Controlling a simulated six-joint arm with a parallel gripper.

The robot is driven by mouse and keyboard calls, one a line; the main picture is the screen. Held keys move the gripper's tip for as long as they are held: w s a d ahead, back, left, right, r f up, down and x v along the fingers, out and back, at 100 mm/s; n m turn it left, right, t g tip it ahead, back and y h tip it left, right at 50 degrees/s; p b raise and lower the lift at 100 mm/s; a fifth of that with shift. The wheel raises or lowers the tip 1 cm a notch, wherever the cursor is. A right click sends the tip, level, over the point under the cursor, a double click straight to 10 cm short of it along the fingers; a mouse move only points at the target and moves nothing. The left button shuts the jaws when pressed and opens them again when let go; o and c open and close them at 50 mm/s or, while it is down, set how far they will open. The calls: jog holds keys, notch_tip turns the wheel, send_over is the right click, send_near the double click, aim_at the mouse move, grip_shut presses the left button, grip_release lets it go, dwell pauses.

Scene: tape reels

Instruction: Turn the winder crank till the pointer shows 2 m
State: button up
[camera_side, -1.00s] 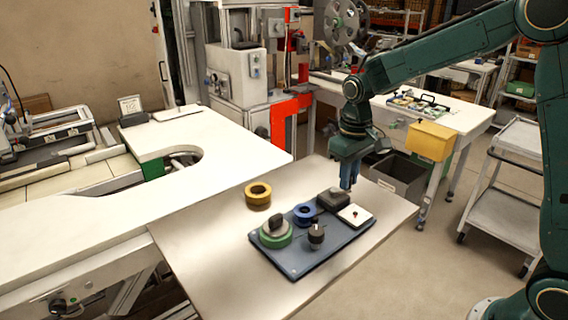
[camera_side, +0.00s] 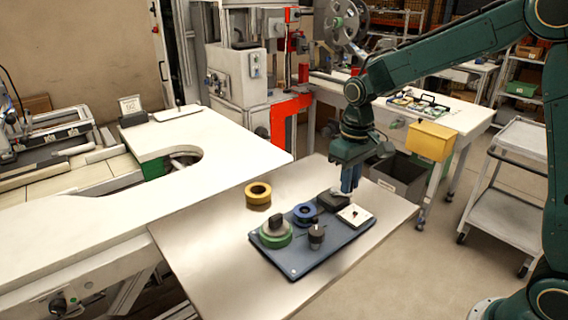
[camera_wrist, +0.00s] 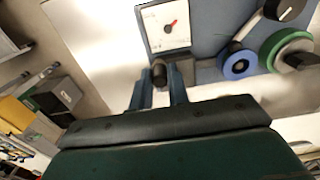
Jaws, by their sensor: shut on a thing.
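My gripper (camera_wrist: 160,80) is shut on a dark crank knob (camera_wrist: 159,73), which stands between the two blue fingers in the wrist view. In the side view my gripper (camera_side: 347,190) is low over the winder's dark grey box (camera_side: 330,202), and the knob is hidden there. The white dial (camera_wrist: 164,39) is beside the knob; it also shows in the side view (camera_side: 355,216). Its red pointer (camera_wrist: 171,25) slants to the upper right in the wrist view. The scale marks are too small to read. A blue reel (camera_wrist: 238,65) and a green reel (camera_wrist: 269,50) sit on the blue base board (camera_side: 300,267).
A yellow tape roll (camera_side: 258,192) lies on the table (camera_side: 190,240) off the board. A black knob-topped post (camera_side: 316,237) stands on the board near the reels. The table's left part is clear. A grey bin (camera_side: 398,178) stands beyond the table edge.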

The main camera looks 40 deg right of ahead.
jog(key=shift+a, duration=0.15)
jog(key=shift+s+a, duration=0.2)
jog(key=shift+a, duration=0.45)
jog(key=shift+w+a, duration=0.1)
jog(key=shift+a, duration=0.5)
jog(key=shift+a+r, duration=0.1)
dwell(0.3)
jog(key=shift+w+a, duration=0.35)
jog(key=shift+a, duration=0.15)
